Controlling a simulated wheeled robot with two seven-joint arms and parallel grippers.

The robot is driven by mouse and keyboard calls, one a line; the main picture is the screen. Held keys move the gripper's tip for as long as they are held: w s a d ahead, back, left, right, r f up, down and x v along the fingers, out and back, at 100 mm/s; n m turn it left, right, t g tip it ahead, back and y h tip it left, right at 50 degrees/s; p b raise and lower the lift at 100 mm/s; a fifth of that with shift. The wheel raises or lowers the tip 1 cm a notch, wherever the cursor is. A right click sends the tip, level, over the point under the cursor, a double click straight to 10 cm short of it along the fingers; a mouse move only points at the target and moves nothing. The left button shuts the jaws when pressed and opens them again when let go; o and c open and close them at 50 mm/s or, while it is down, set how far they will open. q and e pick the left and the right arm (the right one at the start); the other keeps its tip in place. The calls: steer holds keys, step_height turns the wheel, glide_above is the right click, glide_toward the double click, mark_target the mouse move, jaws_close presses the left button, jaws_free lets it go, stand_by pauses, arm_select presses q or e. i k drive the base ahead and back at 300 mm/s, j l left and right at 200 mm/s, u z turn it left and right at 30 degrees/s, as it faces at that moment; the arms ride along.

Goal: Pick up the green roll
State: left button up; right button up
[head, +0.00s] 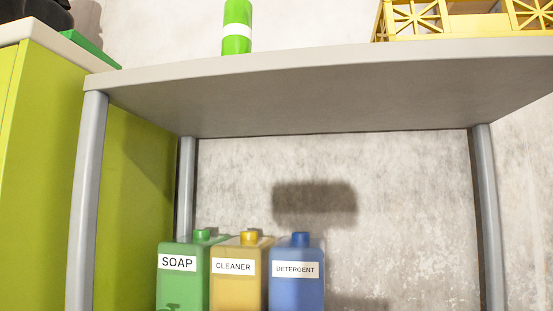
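A green roll (237,28) with a white band around its middle stands upright on the upper shelf board (300,85), left of its centre. Its top reaches the upper edge of the head view. Neither of my grippers is in the head view, and nothing visible touches the roll.
A yellow crate (460,24) stands on the shelf's right. Below are green soap (180,285), yellow cleaner (237,290) and blue detergent (297,292) bottles. A lime cabinet (40,150) stands left, with a flat green item (88,46) and a black object (38,12) on it. Grey posts (86,200) hold the shelf.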

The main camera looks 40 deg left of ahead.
mark_target(236, 39)
steer(key=l+u, duration=0.1)
steer(key=u, duration=1.25)
